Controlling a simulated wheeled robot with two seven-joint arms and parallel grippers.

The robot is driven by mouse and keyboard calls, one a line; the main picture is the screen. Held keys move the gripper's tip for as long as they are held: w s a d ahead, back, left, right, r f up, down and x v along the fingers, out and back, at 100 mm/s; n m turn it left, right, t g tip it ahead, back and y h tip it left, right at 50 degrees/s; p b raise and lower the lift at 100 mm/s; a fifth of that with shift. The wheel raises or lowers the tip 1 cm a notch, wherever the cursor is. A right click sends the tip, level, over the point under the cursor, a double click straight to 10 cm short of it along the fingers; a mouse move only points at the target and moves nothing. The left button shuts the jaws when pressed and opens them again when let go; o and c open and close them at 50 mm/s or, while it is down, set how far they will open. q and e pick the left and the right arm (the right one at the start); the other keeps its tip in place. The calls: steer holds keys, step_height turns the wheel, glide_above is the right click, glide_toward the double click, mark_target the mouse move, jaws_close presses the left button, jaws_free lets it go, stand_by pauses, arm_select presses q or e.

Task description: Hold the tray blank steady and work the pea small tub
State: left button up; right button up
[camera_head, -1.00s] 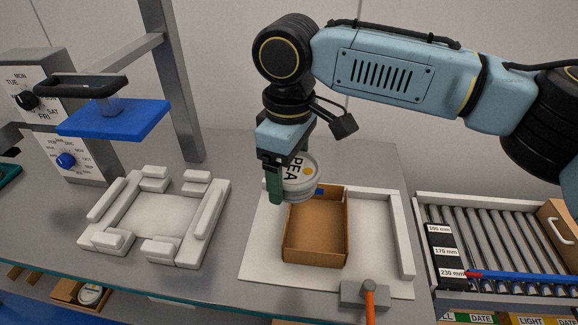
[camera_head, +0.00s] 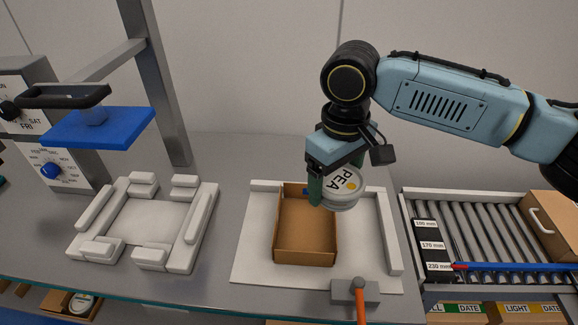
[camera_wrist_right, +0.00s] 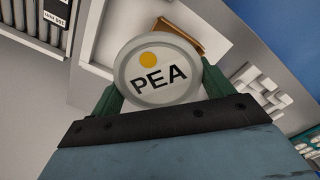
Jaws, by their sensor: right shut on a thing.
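The pea small tub (camera_head: 343,187) has a pale lid marked PEA with a yellow dot. My right gripper (camera_head: 318,190) is shut on it and holds it above the right part of the tray blank. In the right wrist view the tub (camera_wrist_right: 158,72) sits between the two green fingers of my gripper (camera_wrist_right: 155,95). The tray blank (camera_head: 305,257), an open brown cardboard tray, lies on a white board and looks empty where I can see into it. The tub and gripper hide its upper right edge. My left gripper is not in view.
The white board (camera_head: 262,275) has raised edges, and a clamp with an orange handle (camera_head: 361,300) stands at its front. A white fixture (camera_head: 140,222) is left, under a blue press plate (camera_head: 97,127). A roller conveyor (camera_head: 480,235) with a carton (camera_head: 552,220) is right.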

steer(key=s+d+f+m+p, duration=0.1)
steer(key=s+d+f+m, duration=0.1)
steer(key=d+m, duration=0.6)
steer(key=d+f, duration=0.1)
steer(key=d, duration=0.6)
steer(key=shift+s+d+f+m, duration=0.15)
steer(key=shift+s+d+m, duration=0.05)
steer(key=shift+d+m, duration=0.2)
